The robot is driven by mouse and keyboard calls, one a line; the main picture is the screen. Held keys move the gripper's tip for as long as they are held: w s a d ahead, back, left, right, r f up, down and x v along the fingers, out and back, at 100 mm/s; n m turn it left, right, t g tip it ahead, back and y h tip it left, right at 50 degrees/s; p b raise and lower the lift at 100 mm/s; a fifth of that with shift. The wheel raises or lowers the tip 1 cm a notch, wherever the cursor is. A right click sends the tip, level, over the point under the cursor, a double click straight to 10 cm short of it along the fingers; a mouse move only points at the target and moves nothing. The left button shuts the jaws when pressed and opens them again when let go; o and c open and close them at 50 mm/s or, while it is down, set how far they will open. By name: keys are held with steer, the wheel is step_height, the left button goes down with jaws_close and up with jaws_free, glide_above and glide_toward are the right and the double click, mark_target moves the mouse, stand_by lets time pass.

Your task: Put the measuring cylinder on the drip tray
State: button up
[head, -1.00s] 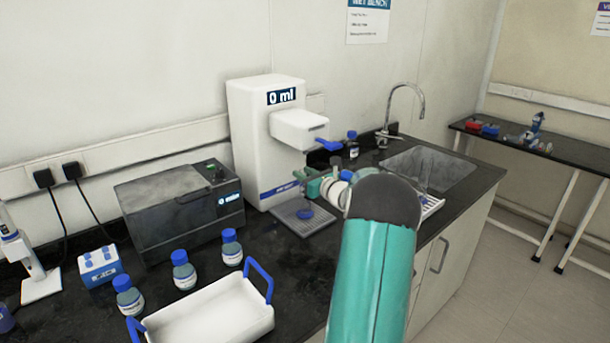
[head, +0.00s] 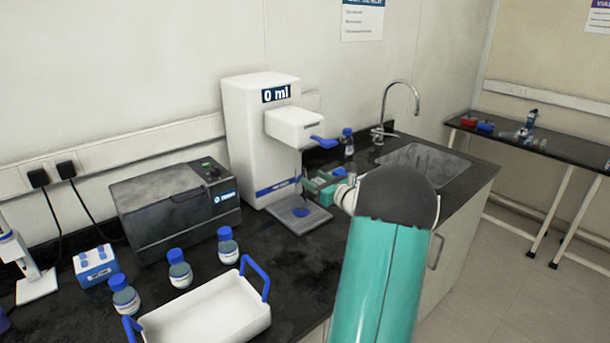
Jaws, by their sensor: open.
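The drip tray (head: 318,221) is a grey grated tray at the foot of the white dispenser (head: 247,130). A blue round base (head: 301,212), which looks like that of the measuring cylinder, rests on the tray below the spout. A clear tube above it is too faint to make out well. My gripper (head: 311,186), teal with dark parts, is open just right of and above the base, its jaws toward the dispenser. I cannot tell whether the jaws are around the clear tube or beside it. My arm hides part of the wrist.
The dispenser reads 0 ml and has a blue lever (head: 325,142). A blue-capped bottle (head: 347,146) and the sink (head: 425,158) are to the right. A grey machine (head: 172,207), several bottles and a white blue-handled tray (head: 205,318) are left.

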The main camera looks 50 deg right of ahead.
steer(key=v, duration=0.5)
steer(key=w+a+r+n+g+y, duration=0.1)
steer(key=w+a+n+g+y, duration=0.15)
steer(key=a+n, duration=0.6)
steer(key=w+a+r+n+g+y, duration=0.2)
steer(key=w+a+n+y, duration=0.15)
steer(key=a, duration=1.05)
steer(key=w+a+r+n+g+y, duration=0.1)
steer(key=w+a+n+g+y, duration=0.25)
steer(key=a, duration=0.85)
steer(key=s+a+n+g, duration=0.2)
steer(key=s+a+n, duration=0.1)
steer(key=a+n, duration=0.3)
steer(key=s+a+n+g, duration=0.1)
steer(key=s+a+n, duration=0.3)
steer(key=a, duration=0.4)
steer(key=s+a+n+g+h, duration=0.1)
steer(key=s+a+n+h, duration=0.4)
steer(key=s+n, duration=0.7)
steer(key=shift+s+a+f+n, duration=0.35)
steer(key=shift+a+n, duration=0.2)
steer(key=shift+a, duration=0.3)
steer(key=shift+h, duration=0.25)
